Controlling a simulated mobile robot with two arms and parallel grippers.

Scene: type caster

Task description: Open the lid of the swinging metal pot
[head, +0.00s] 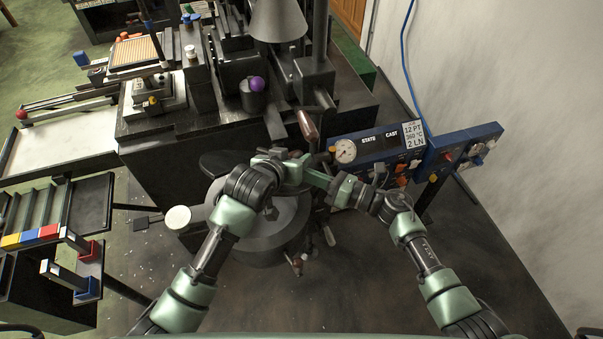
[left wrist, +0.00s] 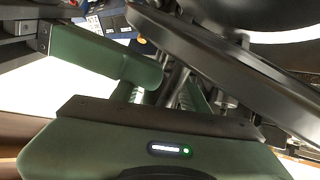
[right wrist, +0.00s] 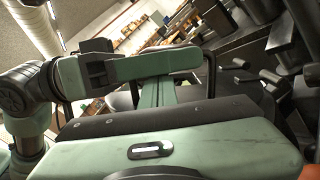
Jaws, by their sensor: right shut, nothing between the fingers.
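The round grey metal pot (head: 262,242) stands low in the middle of the head view, and my arms and grippers cover part of its top. How its lid lies cannot be made out. My left gripper (head: 290,168) is over the far side of the pot. In the left wrist view its two green fingers (left wrist: 164,94) stand apart, with a dark bar crossing in front; contact is unclear. My right gripper (head: 312,178) is close beside it from the right. Its fingers (right wrist: 160,92) are shut and empty, and my left arm shows close by in the right wrist view.
A brown-handled lever (head: 307,125) stands just behind the grippers. A blue gauge panel (head: 380,147) is to the right. The dark casting machine (head: 165,165) is behind left, and a pale round knob (head: 178,217) is left of the pot. The floor at right front is clear.

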